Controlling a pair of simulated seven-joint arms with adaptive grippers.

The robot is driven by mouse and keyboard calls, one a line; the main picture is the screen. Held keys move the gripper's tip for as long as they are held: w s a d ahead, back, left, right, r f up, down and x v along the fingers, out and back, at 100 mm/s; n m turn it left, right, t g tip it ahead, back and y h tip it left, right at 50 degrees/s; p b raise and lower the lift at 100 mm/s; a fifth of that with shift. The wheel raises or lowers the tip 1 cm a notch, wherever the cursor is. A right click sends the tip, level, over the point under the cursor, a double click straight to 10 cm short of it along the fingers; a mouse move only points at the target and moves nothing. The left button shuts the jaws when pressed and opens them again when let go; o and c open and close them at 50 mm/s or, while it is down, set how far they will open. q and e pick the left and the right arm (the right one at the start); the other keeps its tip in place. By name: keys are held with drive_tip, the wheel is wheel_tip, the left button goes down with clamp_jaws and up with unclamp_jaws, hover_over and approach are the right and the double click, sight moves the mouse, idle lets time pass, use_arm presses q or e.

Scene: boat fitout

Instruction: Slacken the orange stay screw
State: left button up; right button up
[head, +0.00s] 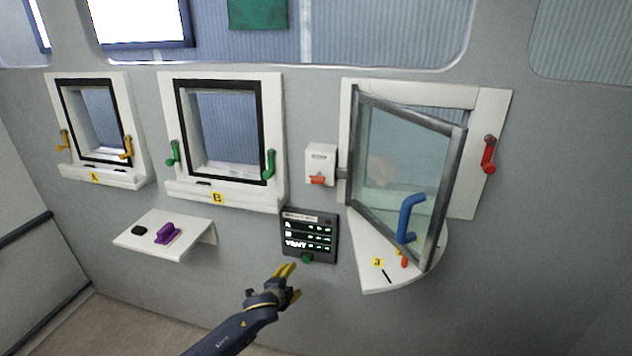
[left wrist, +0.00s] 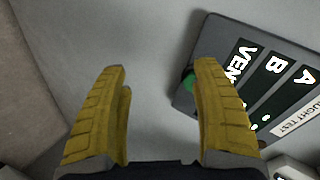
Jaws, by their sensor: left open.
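A small orange screw (head: 404,262) stands on the white quarter-round shelf (head: 372,280) below the open glass vent pane at the right. A tiny yellow-orange piece (head: 398,252) is just behind it. My left gripper (head: 287,271) is open and empty, left of that shelf and just below the dark panel. Its two yellow fingers also show in the left wrist view (left wrist: 162,75), spread apart with nothing between them. The orange screw is not in the left wrist view. My right gripper is not in view.
The dark panel (head: 309,232) with A, B and VENT rows has a green button (head: 306,258). The framed pane (head: 410,150) with a blue handle (head: 408,218) juts out over the shelf. A white box with an orange lever (head: 317,180) and a small left shelf (head: 195,238) are on the wall.

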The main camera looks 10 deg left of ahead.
use_arm(q)
drive_tip(key=d+r+m+t+h, duration=0.15)
drive_tip(key=d+r+m, duration=0.25)
drive_tip(key=r, duration=0.8)
drive_tip(key=d+r+m+t, duration=0.25)
drive_tip(key=r+m, duration=0.25)
drive_tip(key=r, duration=0.8)
drive_tip(key=m+t+y, duration=0.1)
drive_tip(key=m+y, duration=0.1)
drive_tip(key=m, duration=1)
approach(315, 182)
drive_tip(key=w, duration=1.1)
drive_tip(key=shift+w+f, duration=0.1)
drive_tip(key=shift+f, duration=0.05)
drive_tip(key=shift+c, duration=0.4)
clamp_jaws()
